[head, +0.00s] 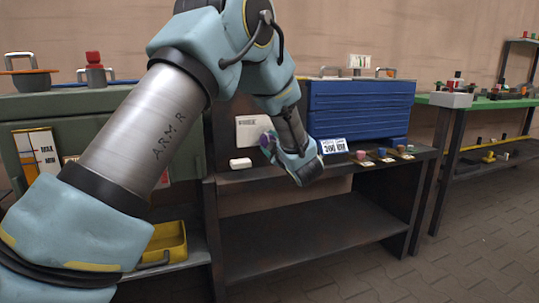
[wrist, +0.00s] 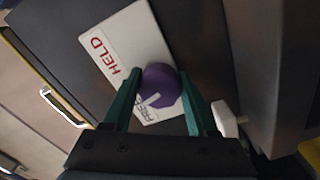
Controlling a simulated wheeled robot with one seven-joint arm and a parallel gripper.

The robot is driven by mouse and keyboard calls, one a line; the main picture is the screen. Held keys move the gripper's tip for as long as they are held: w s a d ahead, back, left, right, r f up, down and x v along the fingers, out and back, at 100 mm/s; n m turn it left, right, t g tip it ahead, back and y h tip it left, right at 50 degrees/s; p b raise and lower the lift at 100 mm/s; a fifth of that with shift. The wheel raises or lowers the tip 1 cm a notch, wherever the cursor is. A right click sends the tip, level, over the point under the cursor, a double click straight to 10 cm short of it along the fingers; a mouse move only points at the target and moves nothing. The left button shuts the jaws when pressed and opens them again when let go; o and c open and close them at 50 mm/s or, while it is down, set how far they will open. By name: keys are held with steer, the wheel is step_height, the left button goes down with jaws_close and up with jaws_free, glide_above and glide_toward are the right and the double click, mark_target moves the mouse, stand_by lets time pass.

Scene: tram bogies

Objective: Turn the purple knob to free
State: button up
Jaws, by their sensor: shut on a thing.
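The purple knob (wrist: 160,82) sits on a white plate (wrist: 128,35) with red HELD and grey FREE lettering. In the wrist view its white pointer mark points down and left, toward the FREE lettering. My gripper (wrist: 160,86) has one green finger on each side of the knob and is shut on it. In the head view my gripper (head: 270,148) is at the plate (head: 250,127) above the dark bench, and only a bit of purple knob (head: 264,140) shows. The fingers partly cover the FREE lettering.
A white block (head: 240,163) lies just left of my gripper; a pale handle-like part (wrist: 226,118) is close to the right finger. A blue drawer cabinet (head: 360,110) stands right. Small coloured knobs (head: 385,152) line the bench front. A yellow bin (head: 165,243) sits low left.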

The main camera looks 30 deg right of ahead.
steer(key=n+b, duration=0.2)
steer(key=b, duration=0.1)
steer(key=shift+f+n, duration=0.25)
steer(key=shift+n, duration=0.05)
steer(key=shift+r+n+b, duration=0.25)
steer(key=shift+n+b, duration=0.85)
steer(key=shift+b, duration=0.1)
steer(key=o, duration=1.4)
steer(key=shift+r, duration=0.1)
steer(key=shift+c, duration=0.2)
steer(key=s+a+p, duration=0.1)
steer(key=s, duration=0.9)
steer(key=shift+s+a+p, duration=0.15)
steer(key=shift+s+p, duration=0.15)
steer(key=shift+s, duration=0.1)
